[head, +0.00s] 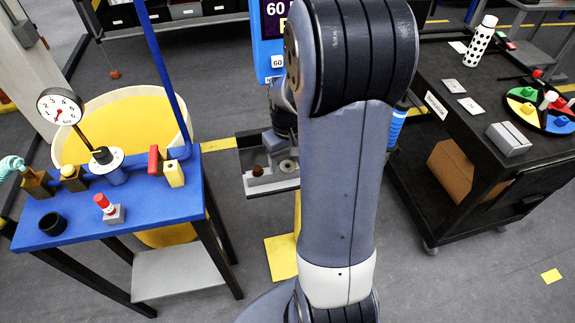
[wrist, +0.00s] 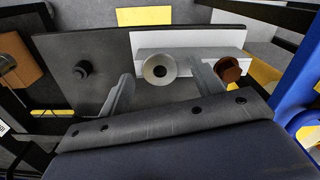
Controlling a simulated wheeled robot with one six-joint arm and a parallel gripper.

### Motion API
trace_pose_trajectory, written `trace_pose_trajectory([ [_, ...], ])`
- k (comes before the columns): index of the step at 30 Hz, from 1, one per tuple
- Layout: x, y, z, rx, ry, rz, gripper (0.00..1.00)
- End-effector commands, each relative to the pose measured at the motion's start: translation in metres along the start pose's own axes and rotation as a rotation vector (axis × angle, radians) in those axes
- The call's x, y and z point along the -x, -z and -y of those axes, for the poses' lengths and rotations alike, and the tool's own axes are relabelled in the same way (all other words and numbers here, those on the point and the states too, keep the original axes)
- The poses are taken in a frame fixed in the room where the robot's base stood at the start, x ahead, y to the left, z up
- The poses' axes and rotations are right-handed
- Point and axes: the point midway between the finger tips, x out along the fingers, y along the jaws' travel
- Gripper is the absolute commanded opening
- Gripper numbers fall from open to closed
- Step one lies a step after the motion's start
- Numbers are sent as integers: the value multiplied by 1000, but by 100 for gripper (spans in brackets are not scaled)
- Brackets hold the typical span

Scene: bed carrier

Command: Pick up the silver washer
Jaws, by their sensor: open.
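The silver washer (wrist: 159,69) is a round metal ring with a dark centre hole. In the wrist view it lies at the edge of a pale grey block on a carrier. It also shows small in the head view (head: 288,166), left of my arm. My gripper (wrist: 161,74) is open, one grey finger to each side of the washer in the picture. Neither finger visibly touches it, and I cannot tell the height gap.
A brown nut-like piece (wrist: 228,69) sits close beside the right finger. A black knob (wrist: 82,69) stands on the dark plate (wrist: 105,45) to the left. In the head view a blue table (head: 150,205) stands left and a black cart (head: 450,160) right.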

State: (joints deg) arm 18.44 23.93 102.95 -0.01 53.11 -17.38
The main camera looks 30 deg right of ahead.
Motion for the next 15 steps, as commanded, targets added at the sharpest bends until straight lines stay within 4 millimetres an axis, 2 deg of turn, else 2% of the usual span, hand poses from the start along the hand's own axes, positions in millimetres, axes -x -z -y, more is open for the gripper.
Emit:
trace_pose_trajectory([
  [6, -2, 0, 0, 0, 0, 0, 62],
  [15, -2, 0, 0, 0, 0, 0, 37],
])
